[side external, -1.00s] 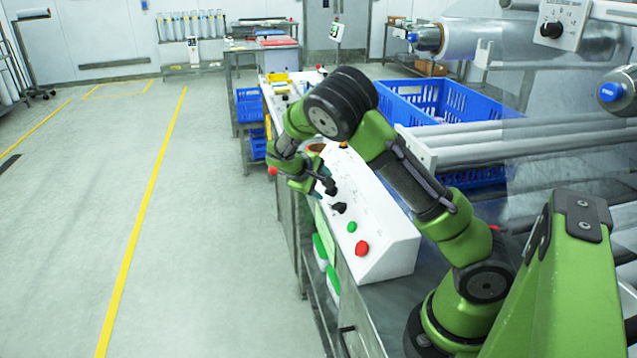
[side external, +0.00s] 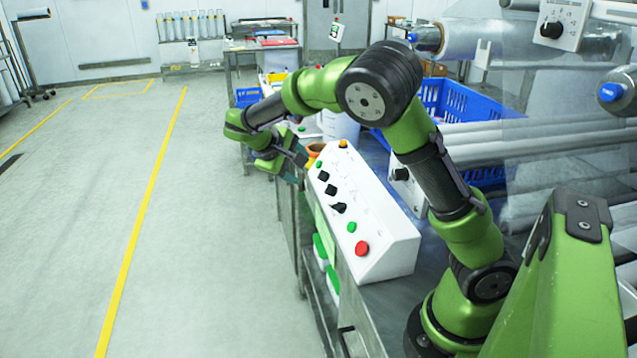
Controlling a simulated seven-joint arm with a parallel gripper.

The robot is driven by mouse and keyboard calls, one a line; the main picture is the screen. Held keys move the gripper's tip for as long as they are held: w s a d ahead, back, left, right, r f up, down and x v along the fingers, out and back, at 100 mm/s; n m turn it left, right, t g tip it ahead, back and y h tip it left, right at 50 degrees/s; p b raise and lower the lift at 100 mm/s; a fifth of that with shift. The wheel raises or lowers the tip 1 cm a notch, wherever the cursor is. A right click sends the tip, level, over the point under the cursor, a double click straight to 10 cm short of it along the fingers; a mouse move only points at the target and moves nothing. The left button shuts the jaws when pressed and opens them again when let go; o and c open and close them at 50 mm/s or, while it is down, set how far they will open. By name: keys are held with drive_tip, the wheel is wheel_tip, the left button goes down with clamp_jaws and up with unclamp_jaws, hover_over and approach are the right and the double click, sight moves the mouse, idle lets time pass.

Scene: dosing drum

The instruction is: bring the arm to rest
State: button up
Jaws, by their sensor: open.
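My gripper (side external: 297,157) is at the end of my green arm, at the far end of the white control box (side external: 362,215). It is open, with nothing seen between its fingers, which are small and partly lost against the bench edge. It looks apart from the box's black knobs (side external: 331,190), though the exact gap cannot be told. My arm is bent, with its elbow high above the bench. The box also carries a red button (side external: 362,248) and green buttons (side external: 352,227).
An orange-brown round thing (side external: 315,149) sits just beside my gripper. A white container (side external: 340,128) stands behind, partly hidden by my arm. A blue crate (side external: 460,105) and metal rollers (side external: 540,133) lie to the right. The floor (side external: 200,260) at left is clear.

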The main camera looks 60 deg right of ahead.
drive_tip(key=s+a+f+m+t+y, duration=0.1)
drive_tip(key=s+a+f+m+y, duration=0.15)
drive_tip(key=s+a+y, duration=0.55)
drive_tip(key=s+a+r+m+t+y, duration=0.1)
drive_tip(key=s+a+r+t+y, duration=0.2)
drive_tip(key=s+a+r+t, duration=0.4)
drive_tip(key=s+a+r, duration=0.1)
drive_tip(key=s+r, duration=0.1)
drive_tip(key=s, duration=0.1)
drive_tip(key=shift+s+a+r, duration=0.15)
drive_tip(key=shift+s+r, duration=0.1)
drive_tip(key=shift+m, duration=0.25)
